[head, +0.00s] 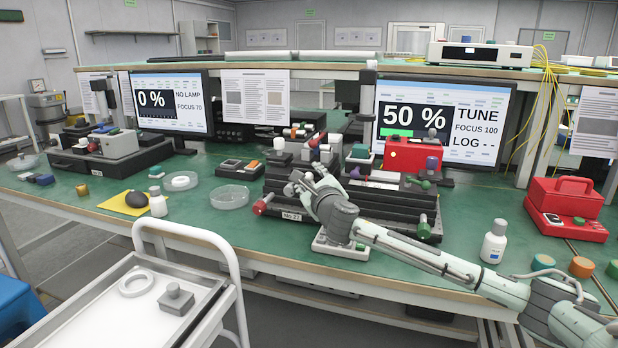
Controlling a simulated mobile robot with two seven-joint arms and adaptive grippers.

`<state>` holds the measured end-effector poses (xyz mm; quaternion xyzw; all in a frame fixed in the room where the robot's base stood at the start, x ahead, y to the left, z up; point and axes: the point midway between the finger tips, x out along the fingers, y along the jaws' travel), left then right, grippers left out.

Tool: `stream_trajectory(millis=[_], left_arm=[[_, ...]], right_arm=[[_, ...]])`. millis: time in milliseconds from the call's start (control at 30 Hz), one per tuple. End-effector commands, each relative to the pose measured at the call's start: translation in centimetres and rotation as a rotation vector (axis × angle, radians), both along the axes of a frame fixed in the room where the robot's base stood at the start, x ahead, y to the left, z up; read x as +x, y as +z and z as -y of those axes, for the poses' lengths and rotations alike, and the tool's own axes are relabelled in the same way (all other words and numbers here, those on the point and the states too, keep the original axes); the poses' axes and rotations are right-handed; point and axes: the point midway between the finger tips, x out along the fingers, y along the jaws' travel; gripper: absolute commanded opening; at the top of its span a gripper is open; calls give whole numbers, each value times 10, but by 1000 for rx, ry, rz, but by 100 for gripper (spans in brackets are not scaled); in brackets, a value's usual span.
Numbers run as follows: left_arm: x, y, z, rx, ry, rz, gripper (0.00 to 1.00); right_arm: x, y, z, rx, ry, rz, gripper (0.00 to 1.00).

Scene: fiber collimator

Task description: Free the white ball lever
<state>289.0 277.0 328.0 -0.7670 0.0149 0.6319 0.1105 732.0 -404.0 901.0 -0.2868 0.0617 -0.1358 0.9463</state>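A black bench fixture with stacked rails (375,205) stands on the green bench, labelled "No 27". My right gripper (298,184) reaches over its left front part from the right. A small pale rounded shape shows at the fingertips; I cannot tell whether it is the white ball lever or part of the gripper. The fingers overlap the fixture, so their opening is unclear. A red-ended lever (263,204) sticks out at the fixture's left front. A green-ended lever (424,229) stands at its right front. My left gripper is not in view.
A left monitor (169,103) reads 0 % NO LAMP; a right monitor (442,120) reads 50 % TUNE. A glass dish (230,197) lies left of the fixture. A white bottle (494,242) and red case (566,208) stand right. A trolley (120,318) stands in front left.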

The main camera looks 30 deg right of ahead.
Motion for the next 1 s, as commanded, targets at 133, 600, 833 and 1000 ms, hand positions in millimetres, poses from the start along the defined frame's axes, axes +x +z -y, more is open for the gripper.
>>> stream_trajectory(millis=[133, 600, 833, 1000], left_arm=[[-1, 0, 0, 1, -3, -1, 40], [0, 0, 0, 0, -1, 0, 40], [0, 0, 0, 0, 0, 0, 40], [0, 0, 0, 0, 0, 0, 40]], right_arm=[[-4, -1, -2, 0, 3, -2, 40], [-66, 2, -20, -2, 1, -1, 40], [-77, 3, -23, -1, 0, 0, 40], [-77, 3, -23, 0, 0, 0, 40]])
